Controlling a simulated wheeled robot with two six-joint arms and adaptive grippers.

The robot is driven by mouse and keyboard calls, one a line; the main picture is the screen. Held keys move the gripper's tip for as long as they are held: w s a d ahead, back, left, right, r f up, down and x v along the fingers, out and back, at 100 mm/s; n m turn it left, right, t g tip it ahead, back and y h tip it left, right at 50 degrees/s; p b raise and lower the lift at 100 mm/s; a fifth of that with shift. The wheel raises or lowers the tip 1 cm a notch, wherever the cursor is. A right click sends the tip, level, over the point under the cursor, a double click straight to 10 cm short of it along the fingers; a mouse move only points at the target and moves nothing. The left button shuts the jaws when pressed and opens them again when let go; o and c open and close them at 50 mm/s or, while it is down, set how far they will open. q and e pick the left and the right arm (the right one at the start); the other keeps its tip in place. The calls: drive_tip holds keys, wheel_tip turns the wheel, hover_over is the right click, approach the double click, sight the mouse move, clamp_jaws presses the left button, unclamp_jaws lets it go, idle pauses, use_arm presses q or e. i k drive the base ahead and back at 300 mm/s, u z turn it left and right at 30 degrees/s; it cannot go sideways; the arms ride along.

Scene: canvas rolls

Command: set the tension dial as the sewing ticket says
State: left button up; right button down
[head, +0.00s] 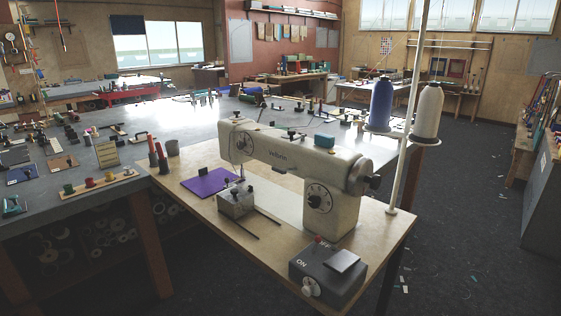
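A cream sewing machine (295,165) stands on a wooden-topped table (290,268). I cannot tell which is the tension dial, and the markings are too small to read. A tan card (107,153) stands on the grey table at the left; whether it is the sewing ticket I cannot tell. Neither of my grippers is in view.
A dark ON/OFF box (328,270) sits at the table's front corner. A purple cloth (209,183) lies left of the machine. A blue thread cone (381,105) and a cream cone (427,110) stand by a white pole (408,120). Floor at the right is mostly clear.

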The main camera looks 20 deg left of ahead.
sight(240, 145)
drive_tip(key=k, duration=1)
drive_tip(key=u, duration=1.3)
drive_tip(key=i, duration=1.15)
drive_tip(key=z, duration=0.4)
drive_tip(key=i, duration=1.1)
drive_tip(key=z, duration=0.95)
